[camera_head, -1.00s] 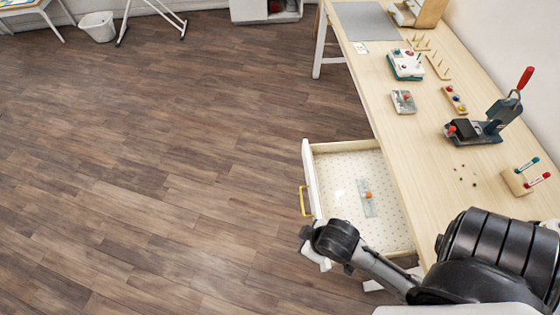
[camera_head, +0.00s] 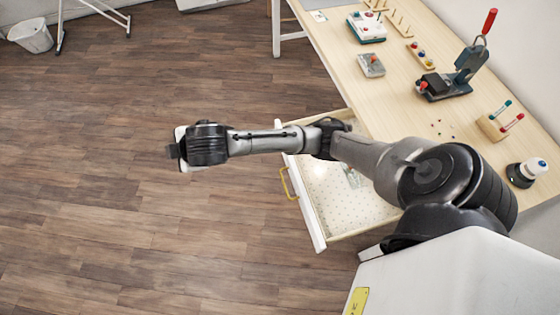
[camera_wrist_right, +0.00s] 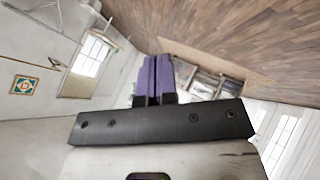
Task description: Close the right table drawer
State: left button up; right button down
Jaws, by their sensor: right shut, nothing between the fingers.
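The drawer (camera_head: 347,204) stands pulled out from under the near end of the wooden table. Its white front panel (camera_head: 307,205) faces left and carries a yellow handle (camera_head: 287,183). My right arm reaches across above the drawer, hiding part of its inside. The wrist is left of the drawer front, over the floor, apart from the handle in the picture. My right gripper shows in the right wrist view with purple fingers (camera_wrist_right: 155,76) shut together and nothing between them. In the head view the fingers are barely seen. My left gripper is not in view.
The table (camera_head: 400,112) holds a press with a red handle (camera_head: 459,72), a peg rack (camera_head: 497,122), a small grey box (camera_head: 371,65) and a white-topped round object (camera_head: 527,171). The wood floor (camera_head: 110,200) left of the drawer is clear. A white bin (camera_head: 31,36) stands far left.

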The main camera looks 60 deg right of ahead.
jog(key=w+d+f+n+g+h+b, duration=0.15)
jog(key=d+f+n+g, duration=0.25)
jog(key=d+f+g, duration=0.45)
jog(key=s+d+f+n+g+b, duration=0.2)
jog(key=s+d+f+n+g, duration=0.2)
jog(key=s+f+n, duration=0.3)
jog(key=s+d+f+n+g+y+b, duration=0.1)
jog(key=s+d+f+n+g+b, duration=0.1)
jog(key=s+d+f+n, duration=0.4)
jog(key=shift+s+f+n+g, duration=0.35)
jog(key=shift+s+n+g, duration=0.5)
jog(key=shift+s, duration=1.9)
